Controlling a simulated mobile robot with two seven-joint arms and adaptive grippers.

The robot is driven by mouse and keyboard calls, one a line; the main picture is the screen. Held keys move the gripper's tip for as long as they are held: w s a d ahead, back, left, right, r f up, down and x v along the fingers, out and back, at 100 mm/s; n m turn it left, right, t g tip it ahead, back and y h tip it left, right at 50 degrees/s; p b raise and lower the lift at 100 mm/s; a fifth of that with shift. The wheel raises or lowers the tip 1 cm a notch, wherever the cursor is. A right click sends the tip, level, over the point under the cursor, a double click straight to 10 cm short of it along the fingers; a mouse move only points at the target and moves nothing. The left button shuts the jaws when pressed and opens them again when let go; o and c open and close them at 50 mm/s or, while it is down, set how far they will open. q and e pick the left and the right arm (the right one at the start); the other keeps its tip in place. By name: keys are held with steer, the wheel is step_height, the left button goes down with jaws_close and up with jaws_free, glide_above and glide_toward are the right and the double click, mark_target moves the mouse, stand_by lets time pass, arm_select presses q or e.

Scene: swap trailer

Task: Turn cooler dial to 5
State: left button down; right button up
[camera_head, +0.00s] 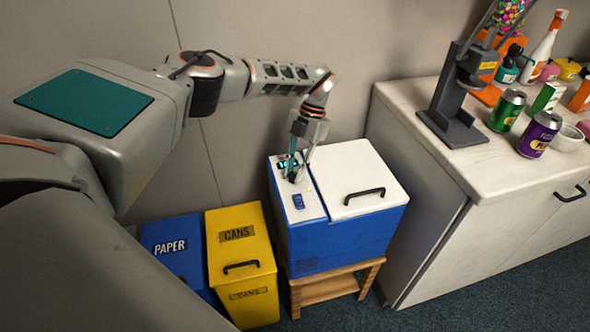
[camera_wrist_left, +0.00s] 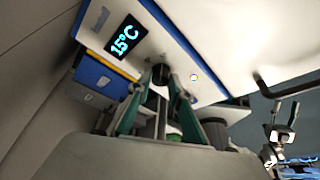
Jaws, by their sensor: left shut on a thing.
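The cooler (camera_head: 340,235) is a blue box with a white top, standing on a wooden stand. Its control strip lies on the left of the top. In the left wrist view the display (camera_wrist_left: 124,40) reads 15°C. The black dial (camera_wrist_left: 160,73) is beside the display. My left gripper (camera_wrist_left: 160,88) has its green-padded fingers shut on the dial, one on each side. In the head view my left gripper (camera_head: 297,170) points down onto the strip and hides the dial. My right gripper is not in view in the head view.
A black handle (camera_head: 364,195) stands up from the cooler lid. A blue paper bin (camera_head: 172,248) and a yellow cans bin (camera_head: 238,237) stand left of the cooler. A counter (camera_head: 425,110) with a can crusher (camera_head: 455,105) and cans stands to the right.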

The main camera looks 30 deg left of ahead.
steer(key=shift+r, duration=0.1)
arm_select(q)
steer(key=c, duration=1.8)
jaws_free()
steer(key=shift+c, duration=0.2)
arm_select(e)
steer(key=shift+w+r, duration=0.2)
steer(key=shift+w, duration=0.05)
arm_select(q)
steer(key=shift+w+r, duration=0.1)
steer(key=shift+r, duration=0.1)
steer(key=v, duration=1.1)
steer(key=shift+r, duration=0.2)
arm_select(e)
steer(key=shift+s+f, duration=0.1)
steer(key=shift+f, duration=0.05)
arm_select(q)
steer(key=shift+d, duration=0.1)
